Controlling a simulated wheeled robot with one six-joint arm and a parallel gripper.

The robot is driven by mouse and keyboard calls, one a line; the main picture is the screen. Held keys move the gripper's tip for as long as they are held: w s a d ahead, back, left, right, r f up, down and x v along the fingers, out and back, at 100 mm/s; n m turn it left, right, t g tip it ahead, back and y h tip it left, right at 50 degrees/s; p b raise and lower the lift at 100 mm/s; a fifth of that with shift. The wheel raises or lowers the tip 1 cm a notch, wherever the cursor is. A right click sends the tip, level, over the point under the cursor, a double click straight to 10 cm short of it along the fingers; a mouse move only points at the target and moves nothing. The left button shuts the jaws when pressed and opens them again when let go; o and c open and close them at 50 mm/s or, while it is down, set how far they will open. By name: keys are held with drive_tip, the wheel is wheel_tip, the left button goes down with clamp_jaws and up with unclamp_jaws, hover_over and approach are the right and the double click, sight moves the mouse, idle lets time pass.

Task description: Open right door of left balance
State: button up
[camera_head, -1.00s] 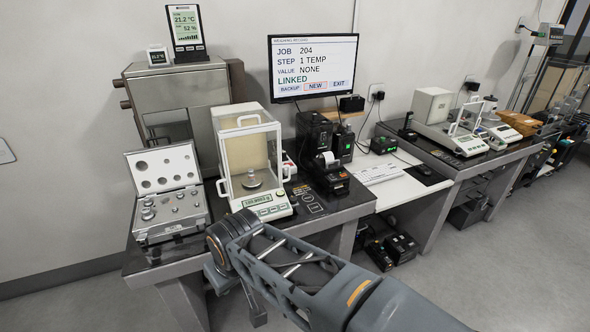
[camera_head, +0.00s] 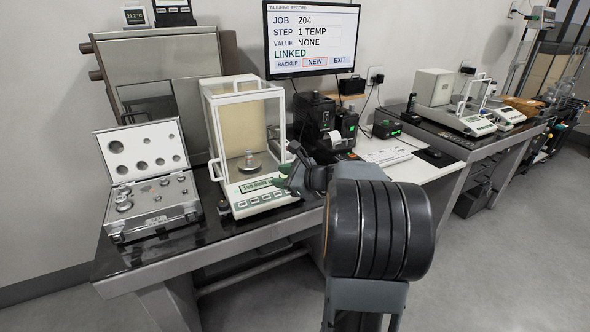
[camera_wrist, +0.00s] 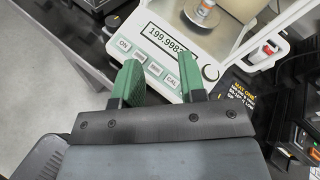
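The left balance (camera_head: 236,195) is white with a glass draft shield and stands on the near table. A metal weight (camera_head: 249,160) stands on its pan; its base also shows in the wrist view (camera_wrist: 206,12). The balance display (camera_wrist: 168,38) reads about 199.998, last digits unclear. The right door's white handle (camera_wrist: 264,52) sticks out at the balance's right side. My gripper (camera_wrist: 160,76) has green fingers, open with nothing between them. It is over the balance's front panel, left of the handle and apart from it. In the head view my wrist partly hides the right door's lower edge.
An open weight case (camera_head: 150,222) stands left of the balance. A printer and black boxes (camera_head: 316,115) stand close on the right. A monitor (camera_head: 310,38) hangs behind. Another balance (camera_head: 462,118) is on the far table.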

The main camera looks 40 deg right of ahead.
drive_tip(key=d+f+m+t+h+b, duration=0.3)
drive_tip(key=d+m+t+h, duration=0.2)
drive_tip(key=d+m, duration=0.65)
drive_tip(key=w+d+n, duration=0.2)
drive_tip(key=w+n, duration=0.1)
drive_tip(key=w, duration=1)
drive_tip(key=shift+w+r+p, duration=0.25)
drive_tip(key=shift+w+p, duration=0.05)
clamp_jaws()
